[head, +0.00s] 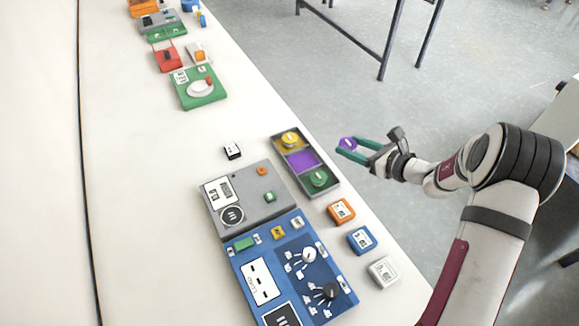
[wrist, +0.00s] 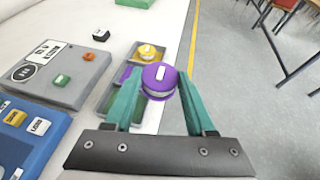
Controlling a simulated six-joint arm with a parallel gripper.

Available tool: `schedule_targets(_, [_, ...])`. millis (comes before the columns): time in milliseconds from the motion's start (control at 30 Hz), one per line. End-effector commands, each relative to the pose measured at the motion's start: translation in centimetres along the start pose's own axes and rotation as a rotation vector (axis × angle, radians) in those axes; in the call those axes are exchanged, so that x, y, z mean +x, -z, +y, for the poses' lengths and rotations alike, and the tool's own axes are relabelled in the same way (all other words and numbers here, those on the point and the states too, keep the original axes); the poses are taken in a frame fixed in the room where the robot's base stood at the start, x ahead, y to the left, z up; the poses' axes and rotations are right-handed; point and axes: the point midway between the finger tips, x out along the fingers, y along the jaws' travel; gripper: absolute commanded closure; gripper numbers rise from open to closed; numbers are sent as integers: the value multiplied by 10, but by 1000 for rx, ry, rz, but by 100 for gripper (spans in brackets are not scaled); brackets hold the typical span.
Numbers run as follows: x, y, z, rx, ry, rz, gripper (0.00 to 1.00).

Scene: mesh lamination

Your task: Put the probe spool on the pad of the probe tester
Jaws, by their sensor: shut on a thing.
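My gripper (head: 352,150) is shut on a purple spool (head: 346,143) with a white mark on top. It holds the spool in the air, right of the three-part tray (head: 275,142) in the head view. In the wrist view the purple spool (wrist: 159,75) sits between the green fingertips (wrist: 159,88) and hides part of the tray. A green box (head: 186,101) with a round white pad (head: 201,88) and a small red part stands farther back on the table; it may be the probe tester, but its label is too small to read.
Orange (head: 341,211), blue (head: 361,240) and white (head: 383,272) blocks line the table edge.

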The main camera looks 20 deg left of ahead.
Motion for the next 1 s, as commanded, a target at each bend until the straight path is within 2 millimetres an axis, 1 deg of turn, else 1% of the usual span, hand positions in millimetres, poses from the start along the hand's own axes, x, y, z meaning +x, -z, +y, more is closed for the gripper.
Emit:
schedule_targets(67, [0,-2,4,-7,-13,0,100])
schedule_targets(167, [5,-7,23,-39,-75,-3,100])
schedule_targets(267, [11,-14,59,-94,-191,-4,100])
schedule_targets(333, [13,-20,89,-140,-292,-6,100])
schedule_targets(367, [13,-22,102,-159,-336,-6,100])
schedule_targets(400, [12,-24,122,-186,-402,-5,100])
schedule_targets(467, [9,-27,149,-222,-496,-6,100])
schedule_targets(500, [6,-28,166,-243,-555,-5,100])
schedule_targets(600, [-2,-28,195,-282,-665,-2,100])
schedule_targets(700, [-2,-27,213,-298,-720,0,100])
schedule_targets(767, [6,-23,226,-301,-733,1,100])
schedule_targets(900, [43,-8,260,-300,-735,2,100])
schedule_targets(1000, [66,1,281,-300,-733,2,100])
